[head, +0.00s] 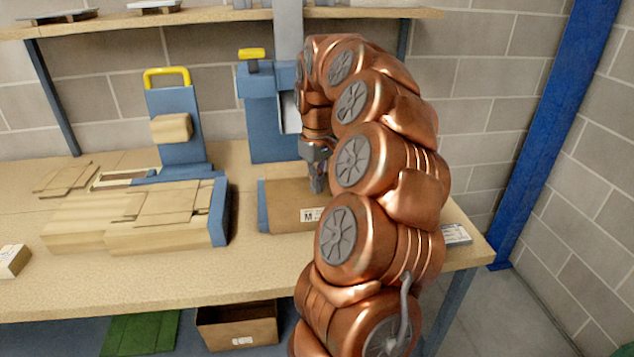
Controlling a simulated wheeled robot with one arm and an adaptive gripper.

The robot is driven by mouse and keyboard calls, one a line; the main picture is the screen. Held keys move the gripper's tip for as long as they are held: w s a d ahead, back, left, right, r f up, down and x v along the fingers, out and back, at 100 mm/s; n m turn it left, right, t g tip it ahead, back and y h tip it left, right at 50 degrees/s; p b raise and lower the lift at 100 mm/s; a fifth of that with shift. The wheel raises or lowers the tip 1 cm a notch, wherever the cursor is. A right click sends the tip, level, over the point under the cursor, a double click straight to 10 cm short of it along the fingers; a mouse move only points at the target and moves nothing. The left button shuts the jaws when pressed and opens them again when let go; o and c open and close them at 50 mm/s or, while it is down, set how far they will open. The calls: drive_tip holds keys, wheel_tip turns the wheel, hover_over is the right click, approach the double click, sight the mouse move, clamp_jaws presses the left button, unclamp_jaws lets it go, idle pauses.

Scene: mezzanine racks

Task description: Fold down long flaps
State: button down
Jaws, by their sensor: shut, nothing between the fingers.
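A brown cardboard box (285,218) with a white label marked "M" stands on the wooden bench, right of the middle. A blue piece stands against its left side. My arm hides the box's right part. Its top is seen at a shallow angle, and I cannot tell how its long flaps lie. My gripper (317,188) points down at the box's top near the front edge, with its fingers together and nothing held. I cannot tell whether the fingertips touch the cardboard.
Flat cardboard pieces (160,205) lie stacked left of the box, by a blue stand with a yellow handle (167,76). A blue post-like fixture (265,115) stands behind the box. An open carton (238,325) sits below the bench. Bare bench (130,285) shows in front.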

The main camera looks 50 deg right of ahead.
drive_tip(key=w+d+p, duration=0.4)
drive_tip(key=w+d, duration=0.1)
drive_tip(key=w, duration=0.1)
drive_tip(key=shift+w+p, duration=0.3)
idle(1.1)
idle(0.3)
wheel_tip(320, 180, up, 7)
drive_tip(key=p, duration=0.2)
drive_tip(key=shift+p, duration=0.35)
idle(0.4)
